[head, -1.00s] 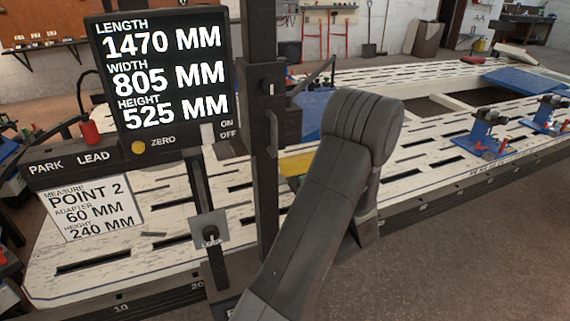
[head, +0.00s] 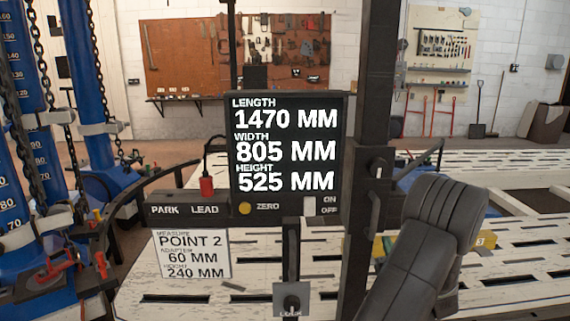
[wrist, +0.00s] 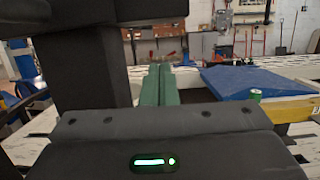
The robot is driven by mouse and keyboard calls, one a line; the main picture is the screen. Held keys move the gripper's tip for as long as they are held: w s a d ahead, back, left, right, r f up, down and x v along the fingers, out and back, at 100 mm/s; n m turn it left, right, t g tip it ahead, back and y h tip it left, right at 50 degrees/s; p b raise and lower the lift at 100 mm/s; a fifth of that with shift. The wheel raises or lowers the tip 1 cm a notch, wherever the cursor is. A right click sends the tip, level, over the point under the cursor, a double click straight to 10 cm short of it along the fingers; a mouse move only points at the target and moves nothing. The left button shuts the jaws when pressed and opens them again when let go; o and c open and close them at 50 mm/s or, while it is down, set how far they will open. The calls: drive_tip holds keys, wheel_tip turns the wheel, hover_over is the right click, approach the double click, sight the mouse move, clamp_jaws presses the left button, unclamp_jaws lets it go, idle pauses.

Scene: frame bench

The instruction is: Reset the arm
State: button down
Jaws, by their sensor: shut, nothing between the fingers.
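My gripper (wrist: 159,86) shows in the wrist view as two green fingers side by side, shut with nothing between them. The fingers point away from the camera, above the dark wrist housing with its lit green indicator. In the head view my dark arm rises at the lower right, bent at a rounded joint; the gripper itself does not show there.
A measuring display (head: 288,150) on a dark post (head: 376,110) stands left of my arm, with a card (head: 191,254) below. The slotted white bench (head: 520,268) spreads behind. Blue columns with chains (head: 22,190) stand left. In the wrist view, a blue panel (wrist: 243,82) lies right of the fingers.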

drive_tip(key=shift+s+r+p, duration=0.1)
drive_tip(key=shift+r+p, duration=1.65)
drive_tip(key=shift+r, duration=0.3)
drive_tip(key=shift+f, duration=0.15)
drive_tip(key=shift+f, duration=0.1)
